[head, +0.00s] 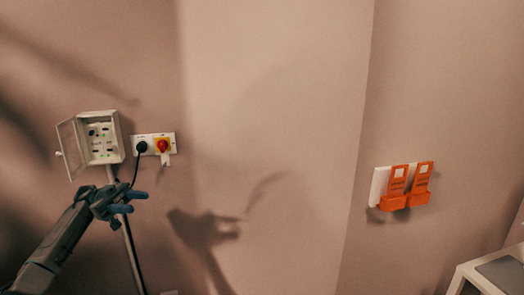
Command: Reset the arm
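My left gripper (128,202) is at the end of my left arm, which comes in from the lower left. Its two dark blue-grey fingers point right, with a narrow gap between them, and nothing shows between them. It is in front of the wall, below the open grey box and the socket plate, and close to the black cable in the picture. Whether it touches the cable cannot be told. My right arm and gripper are not in view.
A grey wall box (103,138) has its door open to the left. Beside it, a white plate (168,160) carries a black plug (142,147) and a red-yellow switch (163,146). Orange tagged covers (396,187) are on the right wall. A white-edged table (468,271) is lower right.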

